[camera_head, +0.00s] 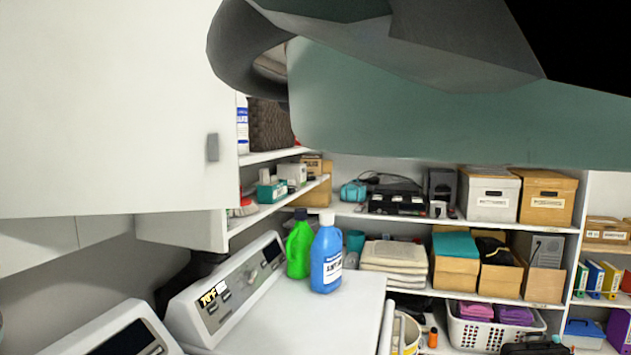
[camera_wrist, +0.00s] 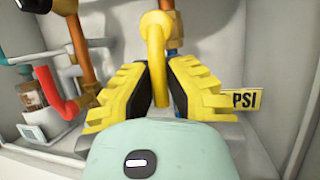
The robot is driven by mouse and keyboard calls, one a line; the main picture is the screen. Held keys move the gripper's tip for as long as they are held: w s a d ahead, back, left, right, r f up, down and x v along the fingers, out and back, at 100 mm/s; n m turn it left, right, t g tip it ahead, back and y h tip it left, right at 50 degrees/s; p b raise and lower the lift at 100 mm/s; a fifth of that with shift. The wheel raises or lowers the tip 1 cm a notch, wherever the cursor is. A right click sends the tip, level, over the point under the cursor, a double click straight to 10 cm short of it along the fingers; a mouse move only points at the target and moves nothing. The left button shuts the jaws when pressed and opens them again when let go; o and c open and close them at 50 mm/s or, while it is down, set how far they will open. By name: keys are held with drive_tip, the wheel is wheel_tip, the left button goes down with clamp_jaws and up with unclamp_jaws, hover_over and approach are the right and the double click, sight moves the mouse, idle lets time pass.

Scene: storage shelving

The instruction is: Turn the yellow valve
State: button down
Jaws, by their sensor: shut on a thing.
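The yellow valve (camera_wrist: 156,45) shows in the wrist view as a thick yellow handle with a rounded end at the top. It runs down between the fingers of my gripper (camera_wrist: 153,72). My gripper has black pads with ridged yellow backs, one on each side of the handle, and it is shut on the handle. Neither the valve nor my gripper shows in the head view.
The head view shows washing machines, a blue bottle (camera_head: 326,258), a green bottle (camera_head: 299,248) and loaded shelves.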

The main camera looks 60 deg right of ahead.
drive_tip(key=shift+d+r, duration=0.1)
drive_tip(key=shift+d, duration=0.2)
drive_tip(key=c, duration=1.3)
unclamp_jaws()
drive_tip(key=shift+c, duration=0.2)
drive_tip(key=o, duration=0.4)
drive_tip(key=shift+a, duration=0.1)
drive_tip(key=shift+c, duration=0.2)
drive_tip(key=v, duration=1.2)
